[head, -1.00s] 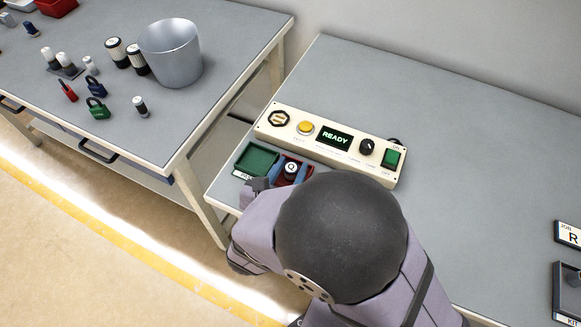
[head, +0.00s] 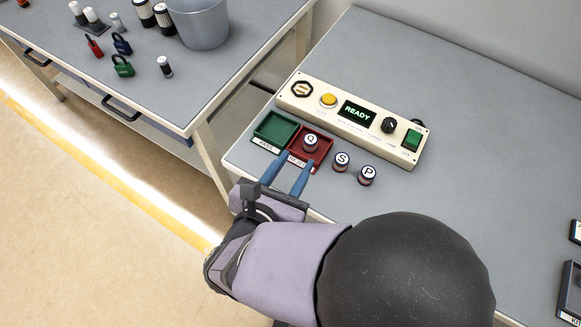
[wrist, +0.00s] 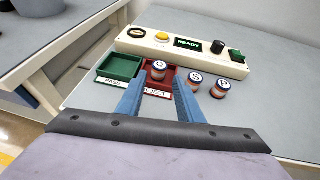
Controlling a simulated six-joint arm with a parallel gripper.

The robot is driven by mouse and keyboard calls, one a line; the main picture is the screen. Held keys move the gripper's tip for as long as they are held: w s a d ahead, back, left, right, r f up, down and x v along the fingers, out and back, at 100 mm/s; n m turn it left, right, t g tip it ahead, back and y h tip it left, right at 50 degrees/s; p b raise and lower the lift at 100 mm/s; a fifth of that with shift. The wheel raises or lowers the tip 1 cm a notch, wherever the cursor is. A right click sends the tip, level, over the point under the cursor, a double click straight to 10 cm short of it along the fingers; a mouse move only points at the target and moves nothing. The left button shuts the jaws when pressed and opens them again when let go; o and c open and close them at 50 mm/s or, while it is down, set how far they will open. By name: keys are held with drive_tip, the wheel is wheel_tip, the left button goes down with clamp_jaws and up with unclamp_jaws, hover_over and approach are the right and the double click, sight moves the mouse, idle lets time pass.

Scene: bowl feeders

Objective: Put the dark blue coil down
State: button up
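My gripper (head: 293,163) is open and empty, its two blue fingers apart at the front edge of the red reject tray (head: 324,153). A small coil marked Q (head: 311,143) stands upright in the red tray, just beyond the fingertips and apart from them. The wrist view shows the Q coil (wrist: 158,70) ahead of the gap between the fingers (wrist: 159,84). Coils marked S (head: 341,162) and P (head: 367,176) stand upright on the bench right of the tray. All have white lettered tops; I cannot tell clearly which one is dark blue.
The green pass tray (head: 275,127) is empty, left of the red one. A cream tester (head: 352,116) reading READY stands behind the trays. Another table (head: 130,95) at left holds a bucket (head: 203,22) and padlocks.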

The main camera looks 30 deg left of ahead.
drive_tip(key=shift+v, duration=0.8)
